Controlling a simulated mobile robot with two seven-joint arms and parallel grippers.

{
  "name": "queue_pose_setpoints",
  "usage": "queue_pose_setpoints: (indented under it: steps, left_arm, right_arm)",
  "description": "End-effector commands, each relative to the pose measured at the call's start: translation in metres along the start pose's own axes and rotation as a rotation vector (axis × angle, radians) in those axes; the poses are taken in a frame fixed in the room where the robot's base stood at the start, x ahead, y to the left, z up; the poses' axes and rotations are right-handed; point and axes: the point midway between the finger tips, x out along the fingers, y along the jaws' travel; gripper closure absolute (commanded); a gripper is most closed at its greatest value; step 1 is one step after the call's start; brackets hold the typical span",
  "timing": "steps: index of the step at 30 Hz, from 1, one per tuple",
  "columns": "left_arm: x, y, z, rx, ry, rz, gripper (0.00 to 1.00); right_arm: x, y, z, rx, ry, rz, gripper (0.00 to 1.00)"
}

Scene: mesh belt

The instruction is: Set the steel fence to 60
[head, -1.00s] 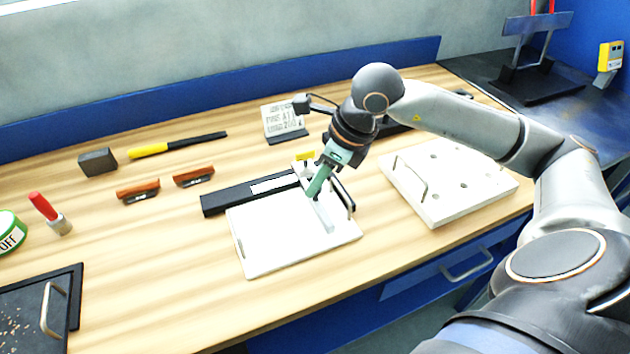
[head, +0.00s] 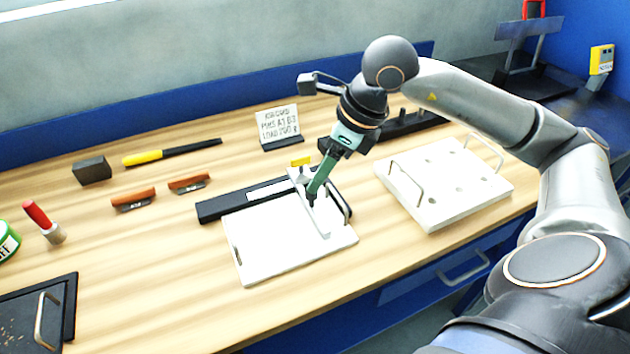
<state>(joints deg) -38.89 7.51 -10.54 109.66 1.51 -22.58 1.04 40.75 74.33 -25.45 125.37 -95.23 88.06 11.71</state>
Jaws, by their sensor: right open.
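The steel fence (head: 322,219) is a thin grey metal bar across the right part of a white board (head: 270,249). A black rail with a pale scale strip (head: 268,190) runs along the board's back edge; its markings are too small to read. A yellow piece (head: 301,162) sits at the fence's back end, by the rail. My right gripper (head: 311,200) points down with its fingertips at the fence, near its back half; whether they touch it I cannot tell. My left gripper is not in view.
A white block with holes and wire handles (head: 445,184) stands to the right. A sign card (head: 279,125) stands behind. Two orange-topped pieces (head: 133,199), a dark block (head: 92,170) and a yellow-handled tool (head: 172,152) lie left. A dark tray (head: 62,310) is at front left.

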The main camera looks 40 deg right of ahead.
Motion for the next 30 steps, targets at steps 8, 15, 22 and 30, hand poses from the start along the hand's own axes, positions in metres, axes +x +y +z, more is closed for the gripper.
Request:
queue_pose_setpoints:
  steps: [8, 15, 22, 30]
  left_arm:
    - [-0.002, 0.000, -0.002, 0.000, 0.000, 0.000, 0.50]
    - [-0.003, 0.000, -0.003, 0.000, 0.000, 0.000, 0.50]
    - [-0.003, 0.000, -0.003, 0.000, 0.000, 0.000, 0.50]
    - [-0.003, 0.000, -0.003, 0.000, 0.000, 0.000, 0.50]
  right_arm:
    - [-0.058, 0.000, 0.000, 0.000, -0.001, -0.003, 0.40]
    - [-0.077, 0.000, 0.000, 0.001, 0.001, 0.000, 0.40]
    - [-0.078, 0.000, 0.000, 0.001, 0.001, 0.000, 0.40]
    - [-0.077, 0.000, 0.000, 0.001, 0.001, 0.000, 0.40]
